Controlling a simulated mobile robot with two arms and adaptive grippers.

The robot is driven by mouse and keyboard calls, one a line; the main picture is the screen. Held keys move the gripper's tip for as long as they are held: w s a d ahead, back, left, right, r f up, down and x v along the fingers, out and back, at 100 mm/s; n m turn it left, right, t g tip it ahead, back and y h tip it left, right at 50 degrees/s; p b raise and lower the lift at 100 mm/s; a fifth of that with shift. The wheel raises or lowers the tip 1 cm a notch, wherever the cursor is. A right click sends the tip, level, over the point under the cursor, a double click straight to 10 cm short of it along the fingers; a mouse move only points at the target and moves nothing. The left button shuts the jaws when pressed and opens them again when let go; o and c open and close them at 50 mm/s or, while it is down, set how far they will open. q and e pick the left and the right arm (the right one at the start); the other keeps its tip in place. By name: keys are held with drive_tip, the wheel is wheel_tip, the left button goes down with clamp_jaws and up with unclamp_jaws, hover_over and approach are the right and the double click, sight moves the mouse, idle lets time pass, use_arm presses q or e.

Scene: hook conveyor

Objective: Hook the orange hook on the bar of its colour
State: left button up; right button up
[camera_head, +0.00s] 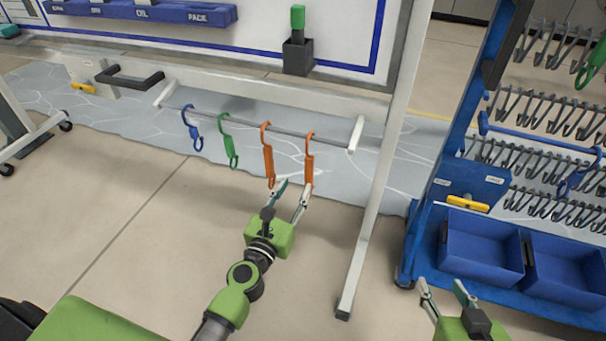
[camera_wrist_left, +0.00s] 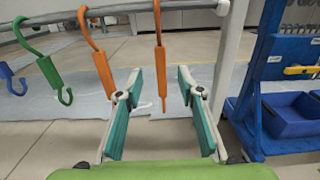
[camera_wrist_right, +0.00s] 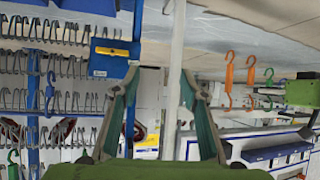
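Two orange hooks hang on a grey rail (camera_head: 245,126) under the whiteboard: a left one (camera_head: 268,160) and a right one (camera_head: 309,158). My left gripper (camera_head: 292,190) is open just below and in front of them. In the left wrist view, the right orange hook (camera_wrist_left: 160,65) hangs in line with the gap between the open fingers (camera_wrist_left: 158,90); I cannot tell if it is between them. The left orange hook (camera_wrist_left: 99,60) shows left of the fingers. My right gripper (camera_head: 445,288) is open and empty, near the blue rack. I see no orange bar.
A blue hook (camera_head: 193,130) and a green hook (camera_head: 229,143) hang farther left on the rail. A white post (camera_head: 383,155) stands between rail and blue rack (camera_head: 437,180). The rack carries rows of grey hooks (camera_head: 548,107) and blue bins (camera_head: 482,245).

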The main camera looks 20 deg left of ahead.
sight(308, 164)
use_arm(q)
drive_tip(key=w, duration=0.5)
drive_tip(key=shift+w+d, duration=0.1)
drive_tip(key=shift+w, duration=0.15)
drive_tip(key=w, duration=0.5)
drive_tip(key=shift+d+b, duration=0.1)
drive_tip(key=shift+b, duration=0.25)
drive_tip(key=shift+w, duration=0.6)
use_arm(e)
drive_tip(key=shift+w+a+r+t+y, duration=0.2)
drive_tip(key=shift+w+r+t, duration=0.15)
drive_tip(key=shift+w+r, duration=0.15)
drive_tip(key=shift+w+a+r+t+y, duration=0.15)
drive_tip(key=shift+w+r+t, duration=0.2)
drive_tip(key=shift+r, duration=0.25)
use_arm(q)
drive_tip(key=c, duration=0.9)
clamp_jaws()
drive_tip(key=shift+r, duration=0.1)
